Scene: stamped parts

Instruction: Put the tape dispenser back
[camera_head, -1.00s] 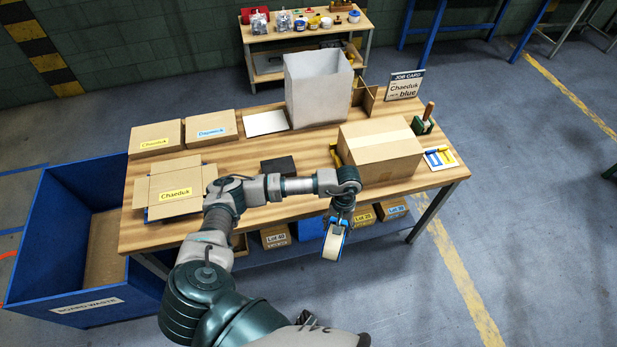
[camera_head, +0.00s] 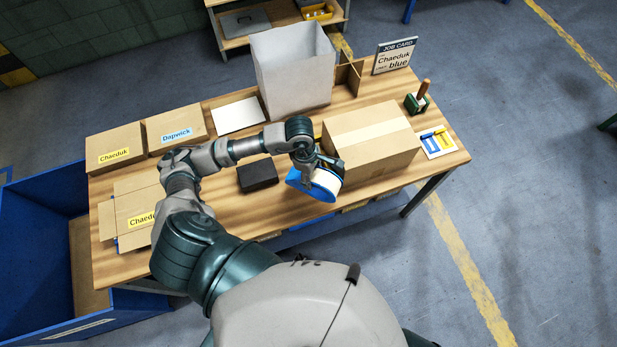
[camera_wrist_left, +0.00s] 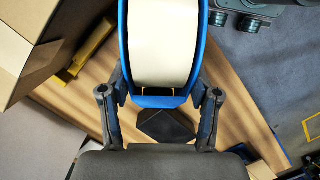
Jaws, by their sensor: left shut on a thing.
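The tape dispenser (camera_head: 318,184) is blue with a wide cream roll. My left gripper (camera_head: 312,170) is shut on it and holds it over the front part of the table, just left of the taped carton. In the left wrist view the dispenser (camera_wrist_left: 163,50) fills the middle, between the two fingers of my left gripper (camera_wrist_left: 160,103). A dark block (camera_head: 257,175) lies on the table left of the dispenser; part of a dark shape also shows beneath the dispenser in the left wrist view. My right gripper is not in view.
A taped carton (camera_head: 370,145) stands close right of my left gripper. A tall grey bin (camera_head: 292,75) stands behind. A card with blue and yellow pieces (camera_head: 438,143) lies at right.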

